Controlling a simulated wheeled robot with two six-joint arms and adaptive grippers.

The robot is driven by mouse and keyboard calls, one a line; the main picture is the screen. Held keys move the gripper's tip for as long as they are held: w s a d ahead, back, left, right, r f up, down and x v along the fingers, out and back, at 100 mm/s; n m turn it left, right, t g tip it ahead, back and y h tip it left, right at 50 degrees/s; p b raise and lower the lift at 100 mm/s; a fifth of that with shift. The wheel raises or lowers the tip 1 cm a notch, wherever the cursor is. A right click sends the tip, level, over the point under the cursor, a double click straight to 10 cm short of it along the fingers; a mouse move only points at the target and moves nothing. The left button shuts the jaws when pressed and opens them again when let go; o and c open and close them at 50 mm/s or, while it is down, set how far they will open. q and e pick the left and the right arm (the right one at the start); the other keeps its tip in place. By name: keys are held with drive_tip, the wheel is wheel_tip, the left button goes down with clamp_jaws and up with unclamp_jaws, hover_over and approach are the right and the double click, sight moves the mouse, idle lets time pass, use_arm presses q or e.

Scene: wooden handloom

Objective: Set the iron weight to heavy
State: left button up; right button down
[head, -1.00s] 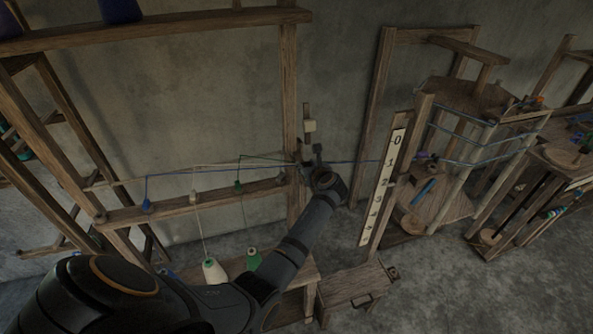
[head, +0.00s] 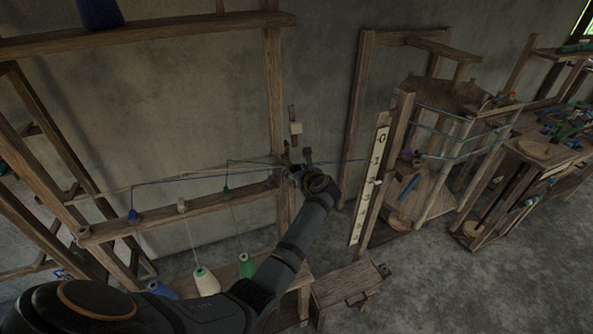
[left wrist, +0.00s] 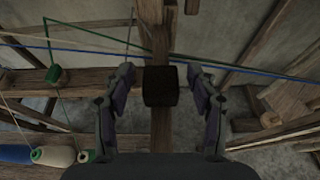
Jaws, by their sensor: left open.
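A dark block-like cylinder (left wrist: 161,86), which looks like the iron weight, sits in front of a vertical wooden post (left wrist: 160,130) in the left wrist view. My left gripper (left wrist: 161,88) is open around it, one finger on each side, with a visible gap between each finger and the cylinder. In the head view my left gripper (head: 298,165) is up by the post (head: 273,90), and it hides the weight there. My right gripper is in neither view. No heavy or light marking can be read.
Blue and green threads (left wrist: 95,50) cross close to the fingers in the left wrist view. A numbered scale board (head: 370,185) stands to the right. Thread cones (head: 205,281) stand below, left of my forearm. A small wooden stool (head: 346,287) is on the floor.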

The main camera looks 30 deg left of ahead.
sight(297, 169)
use_arm(q)
wheel_tip(297, 169, up, 10)
drive_tip(key=shift+f, duration=0.1)
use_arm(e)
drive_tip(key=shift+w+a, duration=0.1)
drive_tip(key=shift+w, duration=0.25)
